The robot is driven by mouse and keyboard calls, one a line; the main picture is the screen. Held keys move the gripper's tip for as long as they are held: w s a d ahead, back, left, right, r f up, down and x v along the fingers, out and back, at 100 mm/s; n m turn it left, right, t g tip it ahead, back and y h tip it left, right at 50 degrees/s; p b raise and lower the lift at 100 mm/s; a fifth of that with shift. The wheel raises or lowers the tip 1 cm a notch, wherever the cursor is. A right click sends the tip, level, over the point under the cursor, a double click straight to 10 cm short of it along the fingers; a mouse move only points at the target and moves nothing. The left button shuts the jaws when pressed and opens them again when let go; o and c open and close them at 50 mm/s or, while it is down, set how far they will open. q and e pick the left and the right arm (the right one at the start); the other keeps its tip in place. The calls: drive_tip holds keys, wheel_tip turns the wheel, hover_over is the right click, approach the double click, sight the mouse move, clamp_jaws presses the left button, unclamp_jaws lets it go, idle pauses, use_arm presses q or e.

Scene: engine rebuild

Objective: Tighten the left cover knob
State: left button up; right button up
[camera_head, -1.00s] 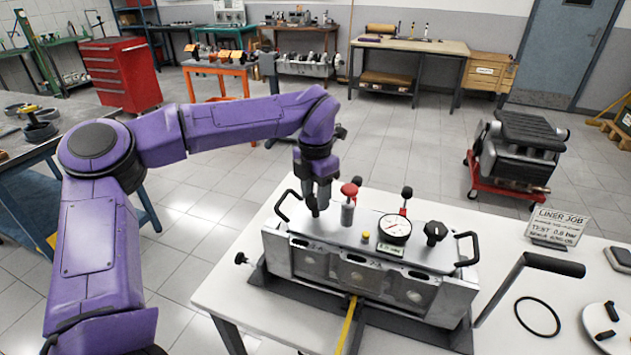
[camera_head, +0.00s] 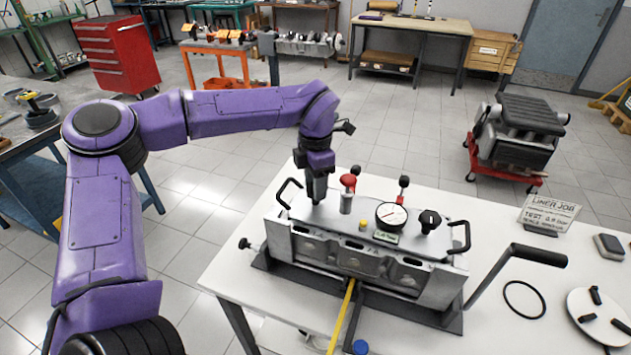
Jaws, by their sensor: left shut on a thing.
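The grey engine block (camera_head: 330,252) lies on the white table with a flat cover plate (camera_head: 352,216) on top. My left gripper (camera_head: 317,200) points down at the left end of the cover and is shut. The left cover knob is hidden in its jaws. The black right cover knob (camera_head: 430,221) stands in plain view at the cover's other end. My right gripper is not in view.
A red-topped fitting (camera_head: 348,181) stands close to the right of my left gripper. A dial gauge (camera_head: 391,215) and black handles rise from the cover. A black-gripped lever (camera_head: 538,254), a ring (camera_head: 524,299) and a round white plate (camera_head: 597,316) are at the right.

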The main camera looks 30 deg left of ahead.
use_arm(q)
drive_tip(key=o, duration=1.1)
drive_tip(key=shift+c, duration=0.2)
wheel_tip(320, 180, up, 11)
drive_tip(key=b, duration=0.1)
drive_tip(key=shift+f, duration=0.2)
